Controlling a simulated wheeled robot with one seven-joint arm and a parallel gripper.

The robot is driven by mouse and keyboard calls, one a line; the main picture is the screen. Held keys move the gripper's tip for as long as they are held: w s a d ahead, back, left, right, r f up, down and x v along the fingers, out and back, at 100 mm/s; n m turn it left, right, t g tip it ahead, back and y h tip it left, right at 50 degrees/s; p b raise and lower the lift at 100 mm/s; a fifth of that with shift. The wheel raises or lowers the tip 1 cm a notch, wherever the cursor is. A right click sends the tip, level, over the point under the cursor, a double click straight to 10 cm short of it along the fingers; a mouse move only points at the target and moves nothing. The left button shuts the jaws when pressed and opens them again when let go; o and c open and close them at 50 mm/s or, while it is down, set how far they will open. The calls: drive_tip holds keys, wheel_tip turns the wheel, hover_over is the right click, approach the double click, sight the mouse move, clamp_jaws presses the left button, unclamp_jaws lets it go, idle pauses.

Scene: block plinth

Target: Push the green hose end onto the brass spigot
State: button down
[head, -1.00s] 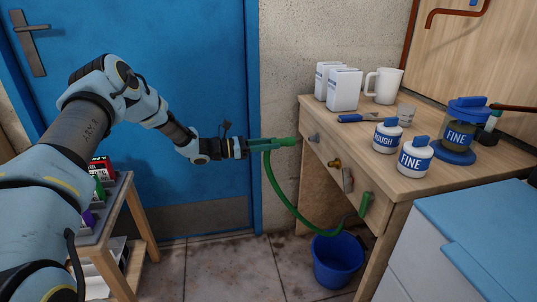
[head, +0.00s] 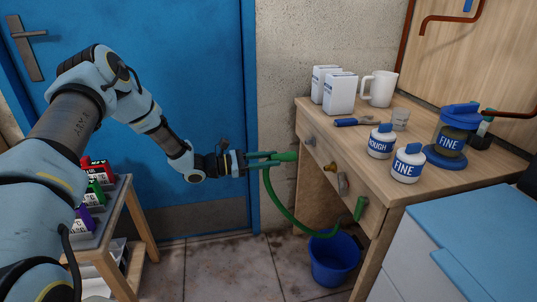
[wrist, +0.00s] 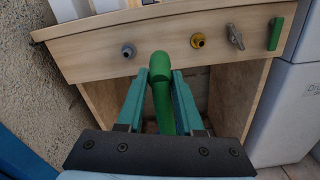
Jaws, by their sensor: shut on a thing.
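My gripper (head: 272,159) is shut on the green hose, just behind its thick end. The green hose end (head: 288,156) sticks out past the fingertips towards the bench front; it also shows in the wrist view (wrist: 160,65). The brass spigot (head: 331,167) sticks out of the bench front, to the right of the hose end and apart from it. In the wrist view the spigot (wrist: 197,40) is up and right of the hose end, which points between it and a grey fitting (wrist: 128,50). The rest of the hose hangs in a loop below.
A grey lever (head: 343,183) and a green block (head: 360,207) sit right of the spigot on the bench front. The bench top (head: 400,192) holds cartons, a mug and labelled jars. A blue bucket (head: 334,258) stands below. A small rack stands left.

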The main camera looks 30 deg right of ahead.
drive_tip(key=s+a+m+p, duration=0.2)
drive_tip(key=s+a+m, duration=0.15)
drive_tip(key=s, duration=0.45)
drive_tip(key=shift+b+x, duration=0.55)
drive_tip(key=shift+x, duration=1.9)
drive_tip(key=shift+b+x, duration=0.3)
drive_tip(key=shift+x, duration=1.75)
unclamp_jaws()
drive_tip(key=shift+w+a, duration=0.1)
drive_tip(key=shift+p+v, duration=0.45)
drive_tip(key=shift+v, duration=1.95)
